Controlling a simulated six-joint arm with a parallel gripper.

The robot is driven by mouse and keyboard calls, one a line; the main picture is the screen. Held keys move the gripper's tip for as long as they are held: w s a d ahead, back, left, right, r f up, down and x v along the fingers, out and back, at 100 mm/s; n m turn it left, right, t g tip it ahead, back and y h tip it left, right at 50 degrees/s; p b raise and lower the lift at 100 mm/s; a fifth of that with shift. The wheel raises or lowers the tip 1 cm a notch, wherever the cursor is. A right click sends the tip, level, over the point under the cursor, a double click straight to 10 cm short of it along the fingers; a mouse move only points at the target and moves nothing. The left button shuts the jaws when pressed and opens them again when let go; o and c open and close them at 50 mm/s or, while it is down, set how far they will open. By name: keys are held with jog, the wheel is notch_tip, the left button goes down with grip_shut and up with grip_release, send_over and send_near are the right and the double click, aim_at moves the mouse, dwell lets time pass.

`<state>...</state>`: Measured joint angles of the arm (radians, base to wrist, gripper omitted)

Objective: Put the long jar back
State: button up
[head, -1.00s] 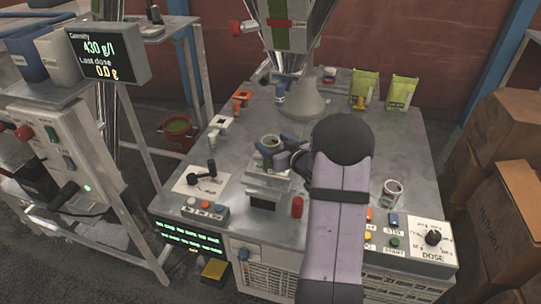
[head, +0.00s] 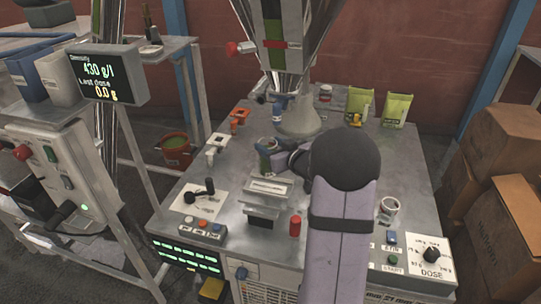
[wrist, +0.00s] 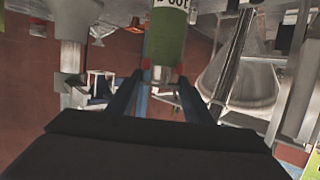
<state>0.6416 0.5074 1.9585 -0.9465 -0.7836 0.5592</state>
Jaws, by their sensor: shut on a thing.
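My gripper (head: 273,152) is shut on a jar (head: 267,142), held upright above the bench behind the scale (head: 266,200). In the wrist view the jar (wrist: 167,40) is green with a white "100" label that reads upside down. Its red-edged blue fingers stand on both sides of it. I cannot tell which is the long one by size alone.
Green pouches (head: 396,108) stand at the back right. A red cylinder (head: 295,225) stands by the scale.

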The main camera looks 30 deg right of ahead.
jog(key=shift+r, duration=1.7)
jog(key=s+d+f+m+g+h+b, duration=0.1)
jog(key=s+d+f+m+h+b, duration=0.25)
jog(key=s+d, duration=0.85)
jog(key=s+d+f+m+h+b, duration=0.15)
jog(key=s+d+f+b, duration=0.4)
jog(key=s+d, duration=0.6)
notch_tip(320, 180, down, 10)
jog(key=w+d+b, duration=0.2)
jog(key=shift+d+f+n, duration=0.25)
jog(key=shift+d+n, duration=0.05)
jog(key=shift+w+f, duration=0.1)
jog(key=o, duration=1.6)
jog(key=shift+o, duration=0.2)
